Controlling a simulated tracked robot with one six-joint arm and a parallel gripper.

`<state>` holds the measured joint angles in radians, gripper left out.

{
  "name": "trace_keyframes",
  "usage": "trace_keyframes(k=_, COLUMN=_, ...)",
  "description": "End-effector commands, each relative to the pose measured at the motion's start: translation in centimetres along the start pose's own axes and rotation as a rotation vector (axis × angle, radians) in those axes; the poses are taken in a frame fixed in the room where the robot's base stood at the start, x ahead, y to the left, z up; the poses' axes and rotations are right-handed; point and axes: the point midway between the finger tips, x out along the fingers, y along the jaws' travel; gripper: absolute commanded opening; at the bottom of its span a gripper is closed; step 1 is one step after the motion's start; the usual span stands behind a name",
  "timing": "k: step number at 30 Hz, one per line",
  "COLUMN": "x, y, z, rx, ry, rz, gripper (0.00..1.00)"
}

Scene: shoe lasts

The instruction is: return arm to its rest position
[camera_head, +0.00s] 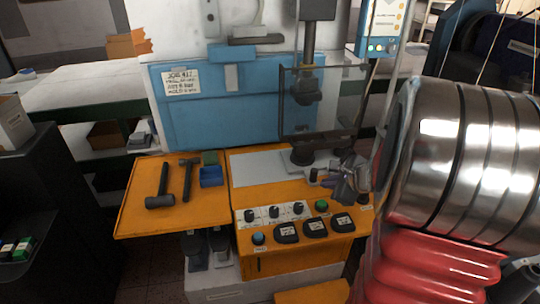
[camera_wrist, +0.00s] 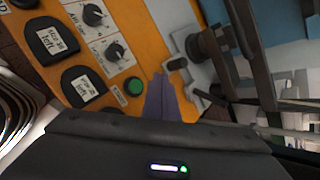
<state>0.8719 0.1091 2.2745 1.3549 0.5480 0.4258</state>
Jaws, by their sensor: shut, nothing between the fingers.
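My gripper (camera_head: 346,184) is at the right side of the orange machine bench in the head view, just above and right of the control panel. In the wrist view my gripper (camera_wrist: 160,88) shows as narrow grey-purple fingers closed together, with nothing between them. Their tips appear beside the green button (camera_wrist: 134,87), which also shows in the head view (camera_head: 321,205). I cannot tell whether they touch the panel.
The blue machine (camera_head: 222,105) stands behind the bench, with a clear guard (camera_head: 318,110) around its dark press head. The orange side tray (camera_head: 135,205) holds two hammers and a blue bin (camera_head: 211,177). Black knobs and labelled black pads cover the panel's front.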

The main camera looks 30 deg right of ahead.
Motion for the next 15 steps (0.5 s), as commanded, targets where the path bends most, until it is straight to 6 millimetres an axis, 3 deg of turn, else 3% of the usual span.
trace_keyframes(k=8, x=0.0, y=0.3, z=0.2, rx=-0.042, ry=-0.009, rz=0.010, gripper=0.00)
trace_keyframes(k=15, x=-0.7, y=4.6, z=0.5, rx=-0.318, ry=-0.035, rz=0.152, gripper=0.00)
